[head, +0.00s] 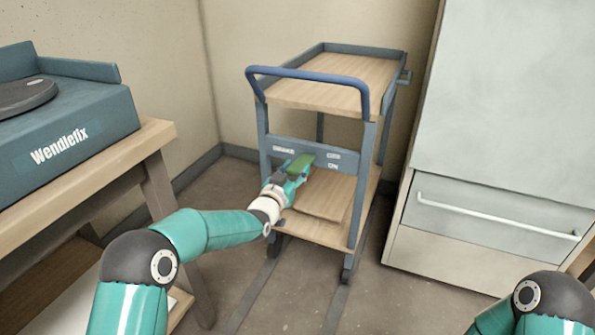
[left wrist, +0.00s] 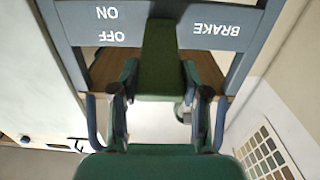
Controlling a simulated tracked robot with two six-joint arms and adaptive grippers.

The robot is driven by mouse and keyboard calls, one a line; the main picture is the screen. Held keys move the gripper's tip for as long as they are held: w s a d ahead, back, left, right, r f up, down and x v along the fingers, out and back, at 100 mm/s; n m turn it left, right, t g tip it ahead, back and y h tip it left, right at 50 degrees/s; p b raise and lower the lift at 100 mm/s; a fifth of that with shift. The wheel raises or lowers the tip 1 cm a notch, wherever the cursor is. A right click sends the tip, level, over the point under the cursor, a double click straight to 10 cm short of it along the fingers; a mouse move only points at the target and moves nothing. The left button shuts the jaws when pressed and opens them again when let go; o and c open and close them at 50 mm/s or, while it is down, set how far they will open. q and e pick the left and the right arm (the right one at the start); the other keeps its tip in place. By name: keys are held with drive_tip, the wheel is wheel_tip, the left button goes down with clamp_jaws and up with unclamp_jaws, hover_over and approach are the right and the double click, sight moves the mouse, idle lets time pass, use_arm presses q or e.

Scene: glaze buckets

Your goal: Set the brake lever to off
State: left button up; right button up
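The brake lever (head: 301,164) is a green bar on the blue-grey front panel of the cart (head: 345,160). In the left wrist view the lever (left wrist: 161,55) juts towards the camera between the word BRAKE and the words OFF and ON, which appear upside down. My left gripper (head: 296,170) is at the lever in the head view. In the left wrist view its two fingers (left wrist: 160,82) lie along both sides of the lever's end and appear shut on it. Whether the lever points to ON or OFF is unclear. My right gripper is out of view.
The cart has a blue push handle (head: 306,74) above the panel and a lower wooden shelf (head: 318,232) below. A table with a teal Wendlefix machine (head: 65,140) stands at left. A pale cabinet with a bar-handled drawer (head: 490,205) stands at right. Floor shows around the cart.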

sight(299, 164)
use_arm(q)
clamp_jaws()
drive_tip(key=shift+d, duration=0.4)
drive_tip(key=shift+a, duration=0.15)
drive_tip(key=shift+r+p, duration=0.35)
drive_tip(key=shift+p, duration=0.3)
drive_tip(key=r+g+p, duration=0.1)
drive_tip(key=g+p, duration=0.1)
drive_tip(key=p, duration=0.4)
drive_tip(key=w+r+g+y+p, duration=0.1)
drive_tip(key=r+g+p, duration=0.1)
drive_tip(key=p, duration=0.3)
drive_tip(key=shift+w+r+p, duration=0.2)
drive_tip(key=shift+p, duration=0.2)
drive_tip(key=r+g+p, duration=0.1)
drive_tip(key=p, duration=0.6)
drive_tip(key=w+r+g+y+p, duration=0.1)
drive_tip(key=p, duration=0.6)
drive_tip(key=shift+w+p, duration=0.25)
drive_tip(key=shift+p, duration=0.15)
drive_tip(key=p, duration=0.7)
drive_tip(key=shift+f+g, duration=0.2)
drive_tip(key=shift+g, duration=0.1)
drive_tip(key=shift+p, duration=0.65)
drive_tip(key=shift+s+f, duration=0.1)
drive_tip(key=shift+f, duration=0.15)
